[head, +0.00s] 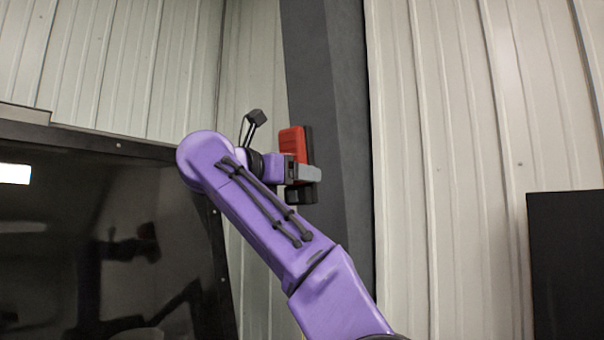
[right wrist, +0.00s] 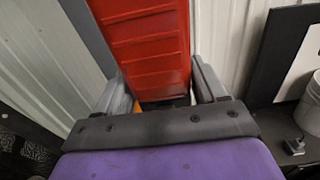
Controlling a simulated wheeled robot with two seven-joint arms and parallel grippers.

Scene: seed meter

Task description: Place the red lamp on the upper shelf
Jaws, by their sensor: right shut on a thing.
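The red lamp (head: 293,141) is held up in front of a dark grey column in the head view. My right gripper (head: 306,174) is shut on its lower part. In the right wrist view the lamp (right wrist: 150,45) stands out between the two grey fingers (right wrist: 163,88), with its ribbed red face toward the camera. The lamp's lower end is partly hidden by the gripper. I cannot make out the upper shelf for certain in either view. My left gripper is not in view.
A dark grey column (head: 335,90) stands close behind the lamp. A glossy black panel (head: 100,230) fills the lower left, and a black panel (head: 568,265) stands at right. The wrist view shows a white cylinder (right wrist: 309,105) and a small grey object (right wrist: 293,147) on a dark surface.

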